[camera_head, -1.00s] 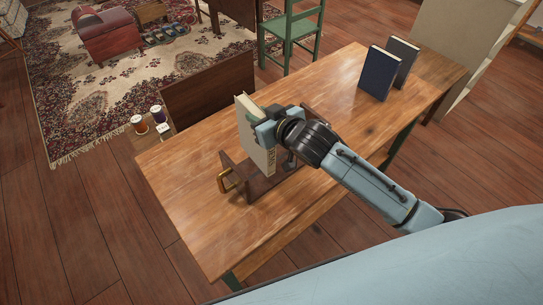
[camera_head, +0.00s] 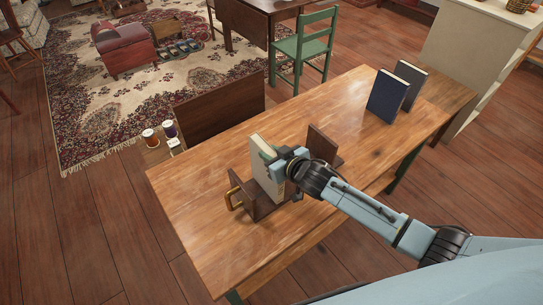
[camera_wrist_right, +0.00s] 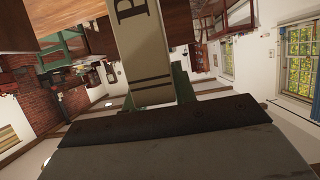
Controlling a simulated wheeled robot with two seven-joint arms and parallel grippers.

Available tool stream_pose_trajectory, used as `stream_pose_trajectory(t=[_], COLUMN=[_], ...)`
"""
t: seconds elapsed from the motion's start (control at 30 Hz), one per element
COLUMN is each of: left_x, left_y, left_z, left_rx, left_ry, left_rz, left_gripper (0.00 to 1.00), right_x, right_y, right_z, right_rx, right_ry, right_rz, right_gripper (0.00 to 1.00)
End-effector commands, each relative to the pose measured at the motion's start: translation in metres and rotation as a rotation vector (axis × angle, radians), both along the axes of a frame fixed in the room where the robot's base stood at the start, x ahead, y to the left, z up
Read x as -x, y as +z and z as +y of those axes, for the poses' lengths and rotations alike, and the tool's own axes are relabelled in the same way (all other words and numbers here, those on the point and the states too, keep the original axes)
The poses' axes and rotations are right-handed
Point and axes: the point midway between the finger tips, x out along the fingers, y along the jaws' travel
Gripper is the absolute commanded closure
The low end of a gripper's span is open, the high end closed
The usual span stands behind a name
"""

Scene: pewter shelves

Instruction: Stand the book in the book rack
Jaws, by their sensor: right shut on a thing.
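The cream book (camera_head: 264,178) stands upright just inside the left end panel of the brown wooden book rack (camera_head: 322,143) on the table. My right gripper (camera_head: 277,161) is shut on the book's upper part, from its right side. The book's lower part is down between the rack's ends; whether its bottom edge touches the rack base is hidden. In the right wrist view the book's pale spine (camera_wrist_right: 142,45) with dark lettering runs up from between the fingers. My left gripper is not in view.
The wooden table (camera_head: 205,235) is clear around the rack. Two dark books, one navy (camera_head: 387,96) and one grey (camera_head: 410,82), stand at the table's far right. A green chair (camera_head: 303,47) stands behind the table.

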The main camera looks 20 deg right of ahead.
Motion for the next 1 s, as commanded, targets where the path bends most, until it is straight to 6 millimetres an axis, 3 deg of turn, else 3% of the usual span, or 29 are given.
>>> stream_pose_trajectory(t=[0.47, 0.5, 0.67, 1.0], left_x=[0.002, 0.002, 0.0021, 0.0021], left_y=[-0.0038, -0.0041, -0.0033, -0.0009], left_z=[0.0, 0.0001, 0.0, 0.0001], left_rx=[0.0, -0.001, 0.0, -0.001], left_ry=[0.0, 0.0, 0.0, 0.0], left_rz=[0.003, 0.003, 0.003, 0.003], left_gripper=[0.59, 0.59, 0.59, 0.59], right_x=[-0.0013, -0.0001, -0.0001, -0.0001], right_y=[-0.0089, -0.012, -0.0111, -0.0075], right_z=[0.0006, 0.0, 0.0, 0.0], right_rx=[-0.004, 0.0, 0.0, 0.0], right_ry=[0.001, 0.0, 0.0, 0.0], right_rz=[-0.006, -0.001, -0.001, -0.001], right_gripper=[1.0, 0.72, 0.51, 0.51])
